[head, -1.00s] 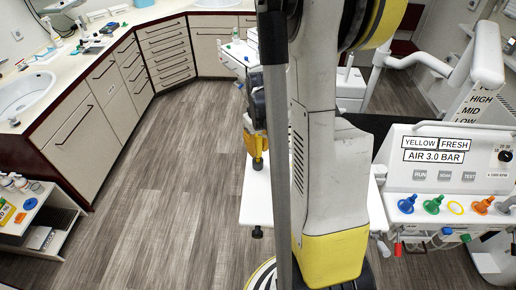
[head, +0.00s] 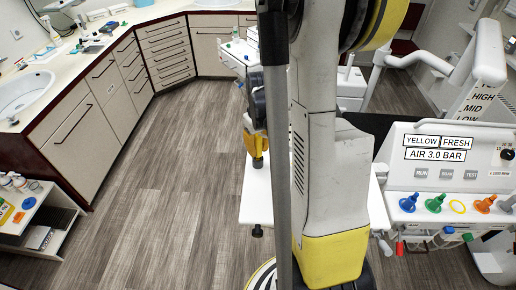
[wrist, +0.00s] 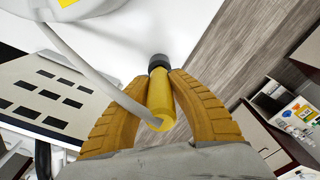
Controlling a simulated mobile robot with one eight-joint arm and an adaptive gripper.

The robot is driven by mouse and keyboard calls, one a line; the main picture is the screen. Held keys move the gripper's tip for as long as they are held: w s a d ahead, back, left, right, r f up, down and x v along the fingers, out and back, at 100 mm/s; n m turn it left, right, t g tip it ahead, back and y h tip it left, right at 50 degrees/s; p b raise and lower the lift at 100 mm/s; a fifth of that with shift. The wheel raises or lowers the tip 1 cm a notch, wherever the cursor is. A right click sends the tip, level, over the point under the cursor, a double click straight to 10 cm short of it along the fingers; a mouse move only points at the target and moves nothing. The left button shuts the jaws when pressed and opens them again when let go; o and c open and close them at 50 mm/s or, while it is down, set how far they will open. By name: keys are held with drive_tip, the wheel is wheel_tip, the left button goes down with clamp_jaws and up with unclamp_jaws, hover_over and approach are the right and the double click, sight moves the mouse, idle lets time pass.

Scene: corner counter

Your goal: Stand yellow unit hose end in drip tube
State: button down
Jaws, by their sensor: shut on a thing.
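My gripper (wrist: 160,82) is shut on the yellow hose end (wrist: 160,97), a yellow cylinder with a dark tip pointing away from the wrist. A grey hose runs from the hose end to the upper left in the wrist view. In the head view, my gripper (head: 257,146) is partly hidden by my arm and a grey pole. The dark tip of the hose end (head: 257,163) points down there, over the white tray top (head: 258,200). I cannot make out the drip tube in either view.
A white control unit (head: 450,155) reading "YELLOW FRESH, AIR 3.0 BAR" stands at the right, with coloured fittings along its front. Counters with a sink (head: 25,95) line the left and back. A low shelf cart (head: 35,215) stands at lower left. The wooden floor between is clear.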

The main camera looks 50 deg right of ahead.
sight(258, 135)
drive_tip(key=shift+f, duration=0.25)
drive_tip(key=shift+f+b, duration=0.5)
drive_tip(key=shift+b, duration=0.25)
drive_tip(key=c, duration=0.7)
unclamp_jaws()
drive_tip(key=shift+r, duration=0.1)
drive_tip(key=shift+r+p, duration=3)
drive_tip(key=shift+r, duration=1.5)
drive_tip(key=shift+f, duration=0.1)
